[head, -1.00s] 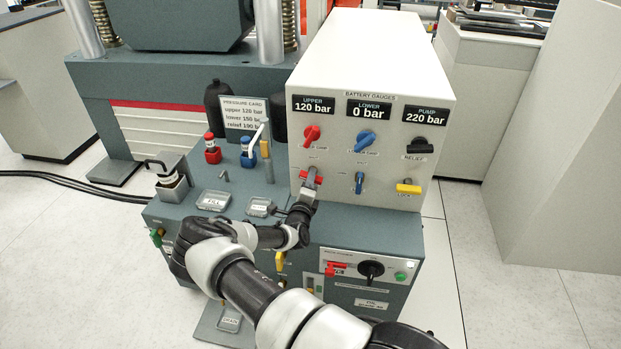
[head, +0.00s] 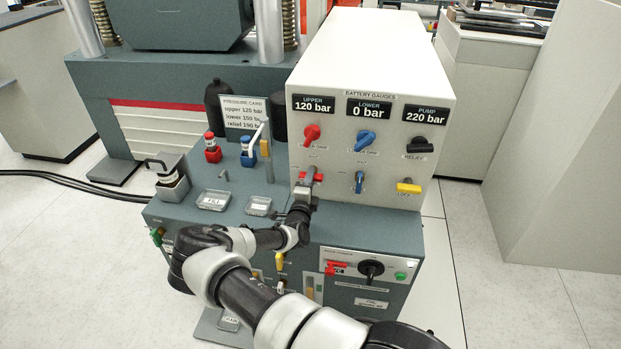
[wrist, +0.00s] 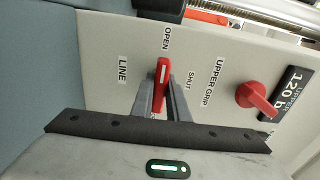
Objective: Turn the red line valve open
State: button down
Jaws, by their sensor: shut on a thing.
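The red line valve (wrist: 163,82) is a bar handle on the white gauge panel (head: 430,120). In the wrist view its long side lies along the direction of the OPEN label, with its end near that label and the SHUT label off to the right. In the head view the red line valve (head: 319,177) lies about level, partly covered by my gripper (head: 308,181). My gripper's two fingers stand on both sides of the handle in the wrist view (wrist: 162,92), shut on it.
A red upper grip valve (head: 312,133) sits just above, and a blue valve (head: 359,182) is close to the right. A yellow lock handle (head: 408,187) is further right. The pressure card (head: 243,112) and red and blue capped parts stand left of the panel.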

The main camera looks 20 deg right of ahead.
jog(key=shift+f, duration=0.1)
jog(key=c, duration=1.7)
grip_release()
jog(key=shift+s, duration=0.1)
jog(key=p+v, duration=0.3)
jog(key=v, duration=1.4)
jog(key=shift+s+a, duration=0.15)
jog(key=shift+a, duration=0.05)
